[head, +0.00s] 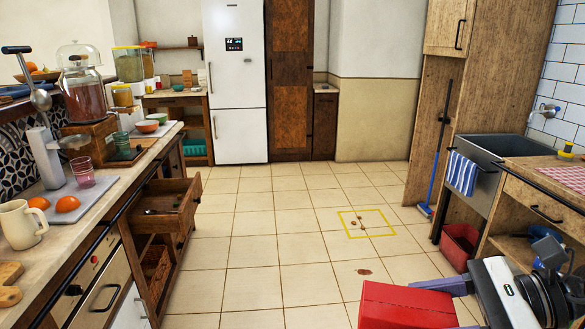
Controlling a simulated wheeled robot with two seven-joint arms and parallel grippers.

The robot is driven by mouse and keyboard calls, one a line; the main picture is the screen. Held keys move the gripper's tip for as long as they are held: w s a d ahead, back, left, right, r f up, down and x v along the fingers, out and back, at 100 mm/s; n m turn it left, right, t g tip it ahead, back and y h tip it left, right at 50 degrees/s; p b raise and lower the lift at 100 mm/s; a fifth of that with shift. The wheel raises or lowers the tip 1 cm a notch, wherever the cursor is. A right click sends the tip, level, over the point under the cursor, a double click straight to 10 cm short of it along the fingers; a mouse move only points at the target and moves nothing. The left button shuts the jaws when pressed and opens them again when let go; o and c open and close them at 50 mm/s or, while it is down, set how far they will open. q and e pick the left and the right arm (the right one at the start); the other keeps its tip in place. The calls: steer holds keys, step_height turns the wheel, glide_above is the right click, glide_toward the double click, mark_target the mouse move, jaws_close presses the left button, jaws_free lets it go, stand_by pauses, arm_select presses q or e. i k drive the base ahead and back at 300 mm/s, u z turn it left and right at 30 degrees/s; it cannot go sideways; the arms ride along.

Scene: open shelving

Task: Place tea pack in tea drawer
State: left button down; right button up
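A red box, which looks like the tea pack (400,306), is at the bottom right of the head view, in the air above the floor. My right gripper (437,306) comes in from the right, its grey-purple fingers at the box's right end; it appears shut on it. The box's lower part is cut off by the frame edge. An open wooden drawer (168,200) sticks out from the left counter, with a few small items inside; no label shows. The drawer is well to the left of the box and farther away. My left gripper is not in view.
The left counter (112,176) holds a mug (22,224), oranges, glasses and a drink dispenser (82,85). A yellow square (368,223) with brown bits marks the tiled floor. A sink (490,150) and a red bin (460,245) stand right. The middle floor is open.

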mark_target(165, 203)
steer(key=i, duration=1.95)
steer(key=u, duration=1.25)
steer(key=i, duration=0.95)
steer(key=u, duration=1.05)
steer(key=i, duration=0.2)
steer(key=u, duration=0.3)
